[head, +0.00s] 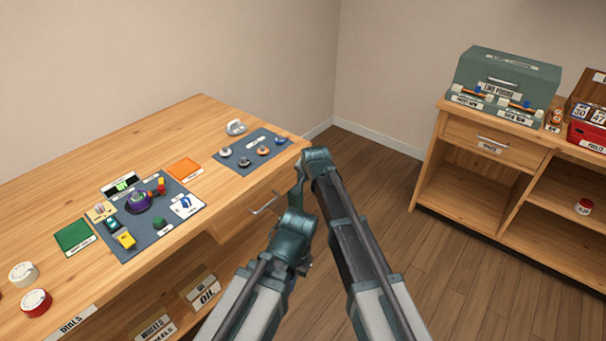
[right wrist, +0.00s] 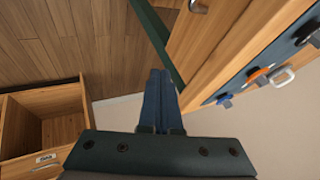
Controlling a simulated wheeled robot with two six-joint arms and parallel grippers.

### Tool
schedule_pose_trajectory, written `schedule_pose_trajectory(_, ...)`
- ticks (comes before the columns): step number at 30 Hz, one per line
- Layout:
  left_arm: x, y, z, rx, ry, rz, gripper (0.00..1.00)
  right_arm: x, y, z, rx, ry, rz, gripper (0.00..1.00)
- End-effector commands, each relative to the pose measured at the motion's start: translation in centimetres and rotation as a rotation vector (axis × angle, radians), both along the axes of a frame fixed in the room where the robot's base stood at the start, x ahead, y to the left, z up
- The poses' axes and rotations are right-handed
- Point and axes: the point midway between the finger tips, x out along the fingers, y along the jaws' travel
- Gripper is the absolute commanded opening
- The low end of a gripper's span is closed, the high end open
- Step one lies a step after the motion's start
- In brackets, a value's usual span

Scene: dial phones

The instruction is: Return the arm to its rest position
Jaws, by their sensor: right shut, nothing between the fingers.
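My right gripper (right wrist: 158,100) shows in the right wrist view with its two dark fingers together and nothing between them. It is in the air beside the table edge, above the floor. In the head view my right arm (head: 350,225) reaches up from the bottom to a bent joint near the table's right corner; its fingertips cannot be made out there. My left arm (head: 262,275) is folded to its left, in front of the table's side. The left gripper's fingers are hidden.
The wooden table (head: 60,200) holds a grey mat (head: 150,233) with small toys, a second mat (head: 268,144) with several knobs, and an orange square (head: 184,170). A drawer handle (head: 265,205) sticks out near my arms. A shelf unit (head: 470,165) stands right; floor (head: 465,270) between is clear.

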Motion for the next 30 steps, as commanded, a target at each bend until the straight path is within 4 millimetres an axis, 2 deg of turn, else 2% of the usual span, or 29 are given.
schedule_pose_trajectory(7, 0.0, 0.0, -0.1, 0.000, 0.000, 0.000, 0.00, -0.3, -0.4, -0.1, -0.005, 0.004, 0.002, 0.00)
schedule_pose_trajectory(10, 0.0, 0.0, -0.1, 0.000, 0.000, 0.000, 0.00, -2.3, -2.4, -0.6, -0.042, 0.032, 0.022, 0.00)
schedule_pose_trajectory(14, 0.0, 0.0, -0.1, 0.000, 0.000, 0.000, 0.00, -8.0, -7.9, -1.8, -0.142, 0.122, 0.095, 0.00)
schedule_pose_trajectory(15, 0.0, 0.0, -0.1, 0.000, 0.000, 0.000, 0.00, -10.2, -9.7, -2.3, -0.176, 0.158, 0.127, 0.00)
schedule_pose_trajectory(18, 0.0, 0.0, -0.1, 0.000, 0.000, 0.000, 0.00, -14.7, -13.2, -3.0, -0.239, 0.239, 0.204, 0.00)
schedule_pose_trajectory(24, 0.0, 0.0, -0.1, 0.000, 0.000, 0.000, 0.00, -21.1, -17.2, -3.8, -0.301, 0.351, 0.318, 0.00)
schedule_pose_trajectory(30, 0.0, 0.0, -0.1, 0.000, 0.000, 0.000, 0.00, -26.3, -19.7, -4.2, -0.329, 0.433, 0.411, 0.00)
